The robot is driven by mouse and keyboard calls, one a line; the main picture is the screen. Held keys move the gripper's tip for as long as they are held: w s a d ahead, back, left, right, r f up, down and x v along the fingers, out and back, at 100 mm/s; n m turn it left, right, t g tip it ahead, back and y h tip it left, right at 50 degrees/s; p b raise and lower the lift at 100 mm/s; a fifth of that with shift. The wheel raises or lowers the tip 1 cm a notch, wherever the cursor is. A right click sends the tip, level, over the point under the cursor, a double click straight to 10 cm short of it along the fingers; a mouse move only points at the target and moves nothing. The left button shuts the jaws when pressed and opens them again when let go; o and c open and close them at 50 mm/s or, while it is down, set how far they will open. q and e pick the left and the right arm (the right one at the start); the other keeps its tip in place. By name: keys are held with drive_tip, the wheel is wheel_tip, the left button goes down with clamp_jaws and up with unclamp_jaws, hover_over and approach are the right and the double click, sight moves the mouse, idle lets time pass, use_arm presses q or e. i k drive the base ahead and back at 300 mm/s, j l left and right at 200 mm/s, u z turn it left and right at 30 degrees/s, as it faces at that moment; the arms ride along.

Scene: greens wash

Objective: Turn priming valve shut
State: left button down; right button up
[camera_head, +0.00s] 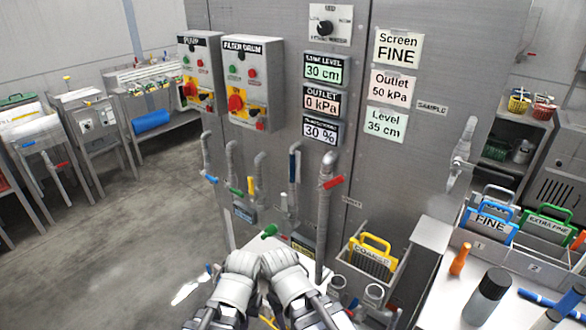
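Several pipes with coloured valve handles run down the grey cabinet front. They include a blue lever (293,165), a red handle (333,183), a yellow handle (251,186) and a green handle (269,231) low down near my grippers. The labels by them are too small to read, so I cannot tell which is the priming valve. My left gripper (242,262) and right gripper (279,262) are side by side at bottom centre, in front of the pipes, apparently just below the green handle. Their fingertips are not clear, and they hide what lies behind them.
Red-knobbed control boxes (247,85) and displays (322,101) are on the cabinet. A yellow-handled screen (374,255) stands in a rack at right. The right bench (455,295) holds a dark bottle (488,297) and a blue FINE screen (488,224). The left floor (110,240) is clear.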

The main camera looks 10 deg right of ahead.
sight(251, 186)
drive_tip(key=i+j, duration=0.15)
drive_tip(key=i, duration=0.45)
drive_tip(key=u, duration=1.25)
drive_tip(key=i, duration=4.4)
drive_tip(key=i+z, duration=0.1)
drive_tip(key=z, duration=0.7)
